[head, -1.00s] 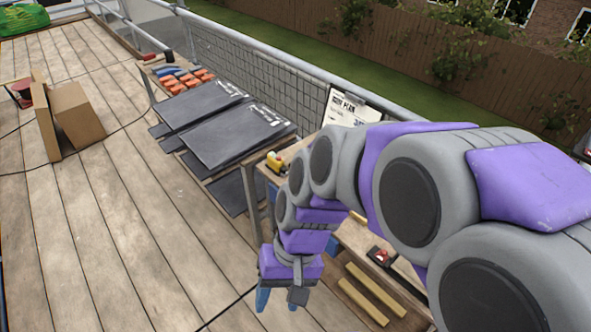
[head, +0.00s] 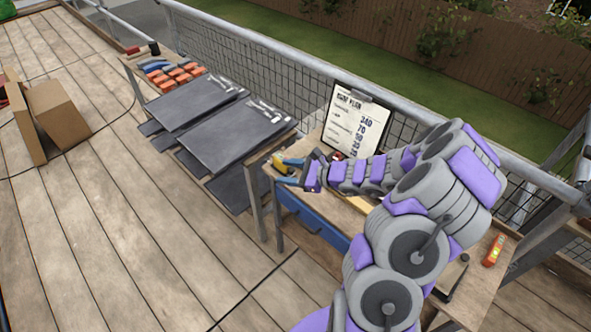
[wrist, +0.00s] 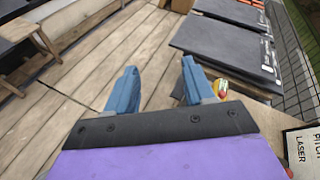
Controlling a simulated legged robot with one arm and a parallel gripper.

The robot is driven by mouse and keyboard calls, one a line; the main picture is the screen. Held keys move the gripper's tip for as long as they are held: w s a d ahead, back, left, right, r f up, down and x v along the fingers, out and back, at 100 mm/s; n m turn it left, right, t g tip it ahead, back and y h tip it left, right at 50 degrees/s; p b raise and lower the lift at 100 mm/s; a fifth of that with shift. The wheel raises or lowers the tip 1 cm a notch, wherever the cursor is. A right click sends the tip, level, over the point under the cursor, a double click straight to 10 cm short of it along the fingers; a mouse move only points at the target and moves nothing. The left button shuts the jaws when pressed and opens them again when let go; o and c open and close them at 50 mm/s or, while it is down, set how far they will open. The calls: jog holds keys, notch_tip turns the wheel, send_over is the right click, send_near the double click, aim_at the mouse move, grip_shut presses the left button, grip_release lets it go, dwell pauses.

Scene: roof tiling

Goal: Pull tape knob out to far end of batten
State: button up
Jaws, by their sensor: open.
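A small yellow thing with some red, likely the tape (head: 279,159), sits at the left end of the workbench in the head view. It also shows in the wrist view (wrist: 221,88), just right of my right finger. My gripper (head: 283,172) is open, its blue fingers over the bench's left end, beside the tape. In the wrist view my gripper (wrist: 159,70) has nothing between its fingers but deck behind. I cannot make out the tape's knob. My arm covers most of the bench top, and I cannot make out the battens clearly.
Dark slates (head: 225,130) and orange blocks (head: 180,77) lie to the left. Deck in front is clear.

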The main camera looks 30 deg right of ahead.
jog(key=s+d+f+m+t+h, duration=0.2)
jog(key=d+f+m+h, duration=0.45)
jog(key=d+f, duration=0.65)
jog(key=m+y, duration=0.1)
jog(key=y, duration=0.1)
send_near(294, 171)
jog(key=shift+h, duration=0.25)
jog(key=b+x, duration=0.2)
jog(key=x, duration=0.6)
jog(key=shift+a+r+b, duration=0.1)
jog(key=shift+a+b, duration=0.05)
jog(key=shift+b, duration=0.25)
jog(key=shift+w+a, duration=0.25)
jog(key=shift+a, duration=0.05)
jog(key=shift+d, duration=0.15)
jog(key=shift+d, duration=0.1)
